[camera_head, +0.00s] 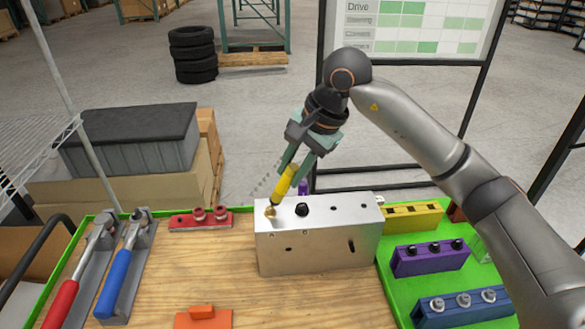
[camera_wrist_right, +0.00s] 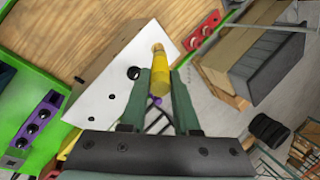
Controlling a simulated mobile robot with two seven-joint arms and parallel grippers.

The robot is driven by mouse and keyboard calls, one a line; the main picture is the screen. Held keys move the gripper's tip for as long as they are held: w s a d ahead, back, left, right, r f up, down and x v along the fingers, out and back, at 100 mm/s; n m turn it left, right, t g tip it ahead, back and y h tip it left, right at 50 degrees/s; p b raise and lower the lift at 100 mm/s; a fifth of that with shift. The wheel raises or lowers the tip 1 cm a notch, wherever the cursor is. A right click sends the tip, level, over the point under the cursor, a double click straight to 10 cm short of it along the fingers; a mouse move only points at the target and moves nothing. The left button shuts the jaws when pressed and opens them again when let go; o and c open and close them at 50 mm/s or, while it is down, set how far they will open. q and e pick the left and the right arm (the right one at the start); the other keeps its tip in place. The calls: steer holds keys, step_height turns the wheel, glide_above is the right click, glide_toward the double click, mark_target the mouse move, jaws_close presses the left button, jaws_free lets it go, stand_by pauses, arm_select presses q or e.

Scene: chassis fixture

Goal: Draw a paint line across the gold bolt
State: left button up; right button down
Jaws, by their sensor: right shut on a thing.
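A silver metal block (camera_head: 315,250) stands on the wooden bench top. The gold bolt (camera_head: 270,212) is at the left end of its top face, beside a black bolt (camera_head: 302,209). My right gripper (camera_head: 294,172) is shut on a yellow paint marker (camera_head: 283,186), which is tilted with its lower end down at the gold bolt. In the right wrist view the marker (camera_wrist_right: 158,76) sits between the fingers, over the block (camera_wrist_right: 118,82). I cannot tell whether the tip touches the bolt, nor see a paint line. My left gripper is out of view.
A red holder (camera_head: 200,219) stands behind the block's left side. Red- and blue-handled tools (camera_head: 116,279) lie at the left. Yellow, purple (camera_head: 430,259) and blue (camera_head: 460,305) bolt holders stand in the green tray at right. An orange piece (camera_head: 203,317) lies in front.

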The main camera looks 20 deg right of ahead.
steer(key=shift+f, duration=0.25)
steer(key=shift+w+a, duration=0.15)
steer(key=shift+a, duration=0.3)
stand_by(0.4)
steer(key=shift+d+f+b, duration=0.1)
steer(key=shift+d+b, duration=0.2)
steer(key=shift+d, duration=0.2)
stand_by(0.6)
steer(key=shift+r+p, duration=2.1)
steer(key=shift+r, duration=1)
